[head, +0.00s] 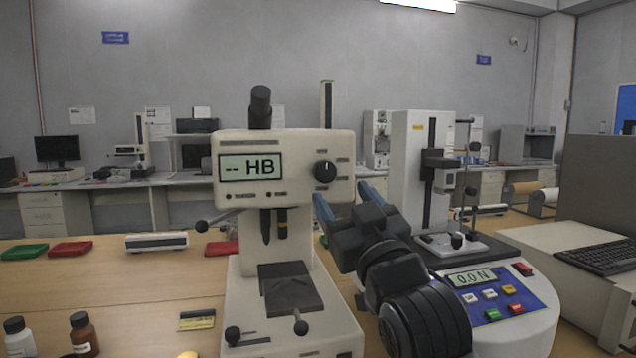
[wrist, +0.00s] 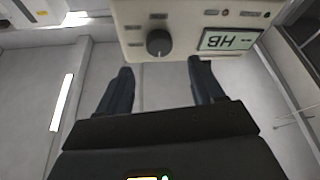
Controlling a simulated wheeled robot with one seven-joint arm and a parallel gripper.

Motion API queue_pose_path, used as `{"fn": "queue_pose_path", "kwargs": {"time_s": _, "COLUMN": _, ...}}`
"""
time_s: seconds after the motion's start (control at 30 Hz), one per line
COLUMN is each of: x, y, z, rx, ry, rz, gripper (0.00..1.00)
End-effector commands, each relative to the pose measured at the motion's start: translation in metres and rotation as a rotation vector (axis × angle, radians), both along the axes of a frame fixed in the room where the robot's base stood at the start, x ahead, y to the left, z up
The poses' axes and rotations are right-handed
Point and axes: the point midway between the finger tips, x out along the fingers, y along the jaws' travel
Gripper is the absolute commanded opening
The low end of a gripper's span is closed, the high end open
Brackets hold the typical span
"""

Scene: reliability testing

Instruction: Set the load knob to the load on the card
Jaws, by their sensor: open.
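The load knob (head: 325,172) is a black round knob on the right of the cream tester's front panel, beside a display (head: 250,167) reading "-- HB". Small labels surround it, too small to read. Its pale mark seems to point up in the head view. My gripper (head: 345,198) is open and empty, just below and right of the knob. In the wrist view, which is upside down, the knob (wrist: 159,42) lies between and beyond the two fingertips (wrist: 160,68), apart from them. A small yellow and dark flat item (head: 197,320) lies on the table; I cannot tell whether it is the card.
The tester's lever (head: 215,222) sticks out left. A second machine (head: 425,175) with a "0.0 N" display stands close right of my arm. Bottles (head: 83,335) stand at front left. Red and green trays (head: 70,249) lie farther back. The table's left middle is clear.

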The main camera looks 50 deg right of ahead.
Motion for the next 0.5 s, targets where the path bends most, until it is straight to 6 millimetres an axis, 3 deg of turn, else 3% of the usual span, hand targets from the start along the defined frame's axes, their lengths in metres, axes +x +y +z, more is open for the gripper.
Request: {"fn": "queue_pose_path", "kwargs": {"time_s": 0.5, "x": 0.054, "y": -0.03, "z": 0.027, "rx": -0.001, "ry": -0.001, "rz": 0.0, "gripper": 0.67}}
